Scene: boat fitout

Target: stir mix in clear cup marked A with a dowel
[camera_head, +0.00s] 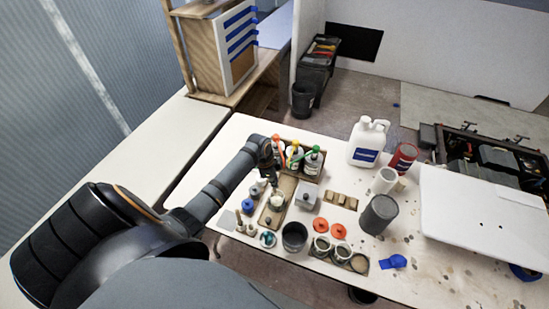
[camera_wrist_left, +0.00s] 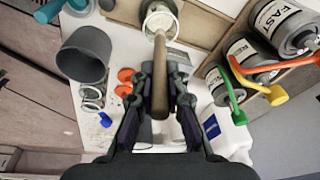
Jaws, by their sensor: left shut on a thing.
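A wooden dowel (camera_wrist_left: 161,75) is held between the fingers of my left gripper (camera_wrist_left: 160,100), which is shut on it. In the head view the left gripper (camera_head: 273,184) is above the small cup (camera_head: 277,202) on a wooden board. In the left wrist view the dowel's far end reaches into the mouth of the cup (camera_wrist_left: 159,17), which holds a pale mix. I cannot read a mark A on the cup, and the dowel's tip is hidden. My right gripper is not in view.
Several bottles with coloured pump spouts (camera_head: 294,155) stand behind the cup in a wooden rack. A dark grey cup (camera_head: 294,236), orange lids (camera_head: 321,225) and a grey cylinder (camera_head: 378,214) stand to the right. A white jug (camera_head: 366,143) is farther back on the white table (camera_head: 410,268).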

